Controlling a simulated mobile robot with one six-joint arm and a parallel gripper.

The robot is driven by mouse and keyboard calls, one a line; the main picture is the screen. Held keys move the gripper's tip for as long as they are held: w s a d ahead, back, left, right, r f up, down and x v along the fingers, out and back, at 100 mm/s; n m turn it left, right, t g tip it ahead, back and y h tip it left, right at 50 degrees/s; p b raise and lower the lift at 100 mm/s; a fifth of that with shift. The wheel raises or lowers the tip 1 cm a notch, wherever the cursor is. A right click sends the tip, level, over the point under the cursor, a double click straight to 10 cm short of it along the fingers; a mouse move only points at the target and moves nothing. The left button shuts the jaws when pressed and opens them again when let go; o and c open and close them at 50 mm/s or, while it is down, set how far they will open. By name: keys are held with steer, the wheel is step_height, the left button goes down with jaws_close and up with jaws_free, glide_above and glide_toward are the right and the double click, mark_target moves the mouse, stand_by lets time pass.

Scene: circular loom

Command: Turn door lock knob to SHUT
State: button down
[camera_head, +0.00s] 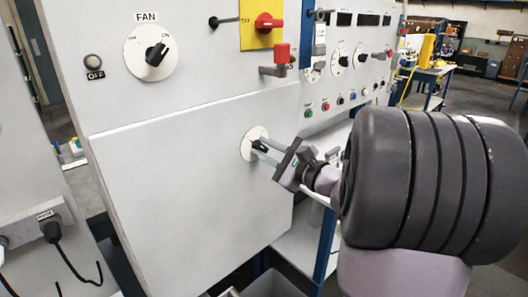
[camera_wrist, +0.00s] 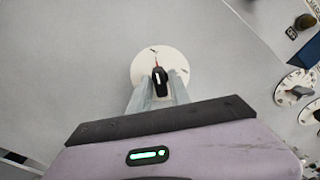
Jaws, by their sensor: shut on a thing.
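The door lock knob (camera_head: 259,146) is a small black knob on a round white dial plate (camera_head: 247,139), low on the grey panel door. The dial's lettering is too small to read.
A FAN dial (camera_head: 151,53) sits higher up at the left. A red rotary switch (camera_head: 268,23) on a yellow plate and a red-capped lever (camera_head: 281,54) stick out above. Buttons (camera_head: 325,106) and more dials (camera_head: 341,58) are to the right. The lower panel is bare.

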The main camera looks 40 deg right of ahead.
steer(key=c, duration=1.4)
jaws_free()
steer(key=s, duration=0.7)
steer(key=shift+d, duration=0.3)
